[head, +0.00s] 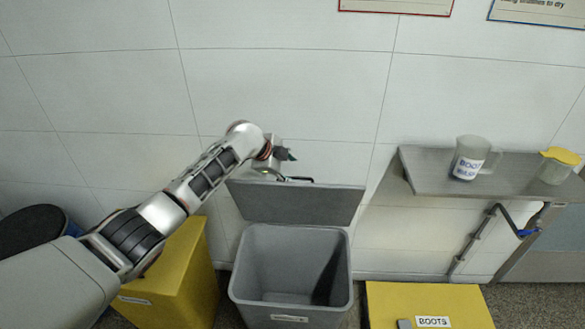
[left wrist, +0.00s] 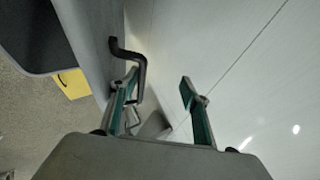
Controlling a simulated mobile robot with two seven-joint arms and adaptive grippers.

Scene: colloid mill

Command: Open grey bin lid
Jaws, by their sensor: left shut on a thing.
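The grey bin (head: 241,268) stands on the floor at the lower middle of the head view, with its inside exposed. Its grey lid (head: 295,203) is raised at the back, toward the wall. A dark bent handle (head: 299,179) sits at the lid's top edge. My left gripper (head: 285,165) is at this handle and shut on it; arm parts partly hide the contact in the head view. In the left wrist view the handle (left wrist: 128,54) runs beside the left-hand finger, and the fingers are some way apart. My right gripper is not in view.
A yellow bin (head: 175,285) stands left of the grey bin, partly behind my arm. Another yellow bin labelled BOOTS (head: 440,302) is at right. A grey wall shelf (head: 430,175) holds a jug (head: 468,158) and a yellow-lidded container (head: 555,167). The tiled wall (head: 300,90) is close behind.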

